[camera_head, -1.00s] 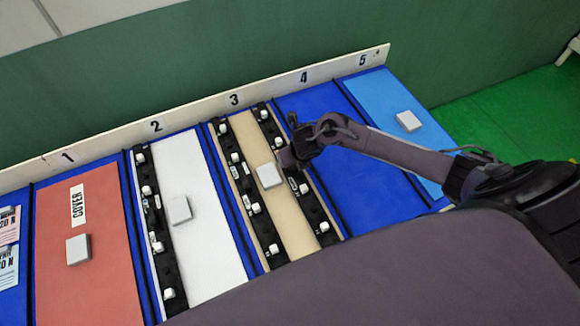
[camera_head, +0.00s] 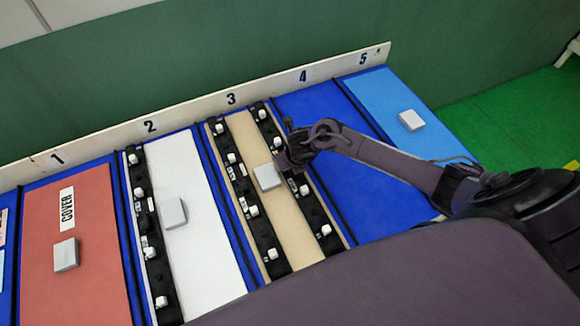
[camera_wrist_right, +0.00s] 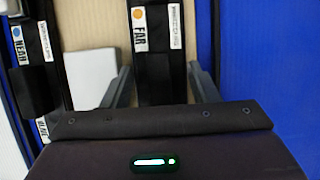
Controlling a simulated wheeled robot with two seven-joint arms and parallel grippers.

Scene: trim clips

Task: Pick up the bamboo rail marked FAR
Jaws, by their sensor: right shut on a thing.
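The rail marked FAR is a black strip (camera_head: 315,211) with several white clips, along the right edge of the bamboo-coloured panel (camera_head: 283,215) in bay 3. In the right wrist view, the rail (camera_wrist_right: 162,75) carries a FAR label with an orange dot and runs between my fingers. My right gripper (camera_head: 287,160) is shut on this rail, around its upper-middle part; it also shows in the right wrist view (camera_wrist_right: 163,90). The rail appears to be lying in its place on the panel. My left gripper is not in view.
A matching black rail (camera_head: 240,188), labelled NEAR in the right wrist view (camera_wrist_right: 40,60), lies along the panel's left edge. A pale block (camera_head: 267,178) sits between the rails. A white numbered ledge (camera_head: 190,112) runs behind the bays. Blue bay 4 (camera_head: 350,190) is clear.

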